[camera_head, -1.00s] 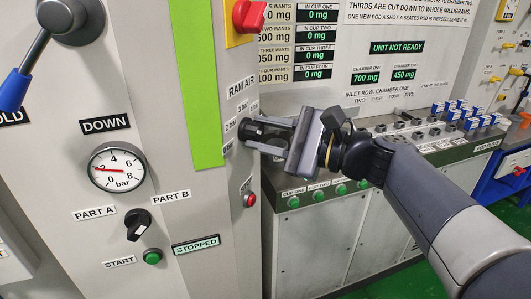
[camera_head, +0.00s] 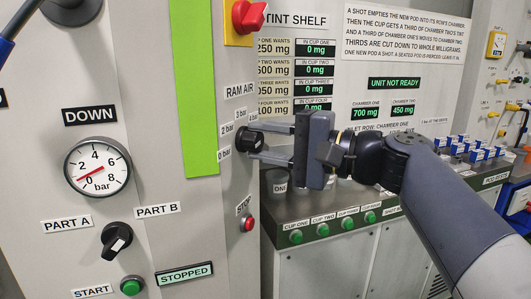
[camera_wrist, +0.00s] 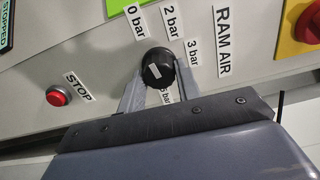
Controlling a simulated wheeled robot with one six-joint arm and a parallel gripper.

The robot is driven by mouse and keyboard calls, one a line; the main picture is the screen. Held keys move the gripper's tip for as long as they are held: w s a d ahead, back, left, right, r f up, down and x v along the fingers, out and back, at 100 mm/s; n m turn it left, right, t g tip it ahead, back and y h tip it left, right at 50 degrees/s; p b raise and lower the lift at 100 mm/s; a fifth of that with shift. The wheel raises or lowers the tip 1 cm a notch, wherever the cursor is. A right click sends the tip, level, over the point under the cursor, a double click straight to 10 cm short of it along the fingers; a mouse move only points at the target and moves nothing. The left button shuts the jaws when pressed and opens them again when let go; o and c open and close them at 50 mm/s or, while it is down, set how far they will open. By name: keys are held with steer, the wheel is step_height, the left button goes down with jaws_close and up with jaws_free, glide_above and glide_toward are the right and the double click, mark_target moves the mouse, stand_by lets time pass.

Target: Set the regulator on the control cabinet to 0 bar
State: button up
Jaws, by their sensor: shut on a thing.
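The regulator is a black knob (camera_head: 252,140) on the narrow right face of the grey control cabinet (camera_head: 150,243), under the RAM AIR label. My gripper (camera_head: 262,142) reaches it from the right and is shut on it. In the wrist view the knob (camera_wrist: 157,69) sits between the two fingers, its white mark showing; which label the mark points at is not clear. A 0 bar label (camera_wrist: 135,22), a 2 bar label and a 3 bar label surround it; another is partly hidden. The pressure gauge (camera_head: 98,166) has its red needle pointing lower left, near 0.
A red STOP button (camera_head: 248,224) lies below the knob, and a red switch on yellow (camera_head: 247,16) above it. A black selector (camera_head: 117,239) and green START button (camera_head: 131,286) are on the cabinet front. A counter with green cup buttons (camera_head: 323,230) stands below my arm.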

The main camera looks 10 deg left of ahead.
steer(key=shift+n, duration=0.3)
steer(key=o, duration=1)
steer(key=shift+c, duration=0.2)
steer(key=v, duration=1)
steer(key=shift+d, duration=0.4)
steer(key=shift+a, duration=0.15)
steer(key=x, duration=1)
steer(key=shift+a, duration=0.3)
steer(key=shift+d, duration=0.1)
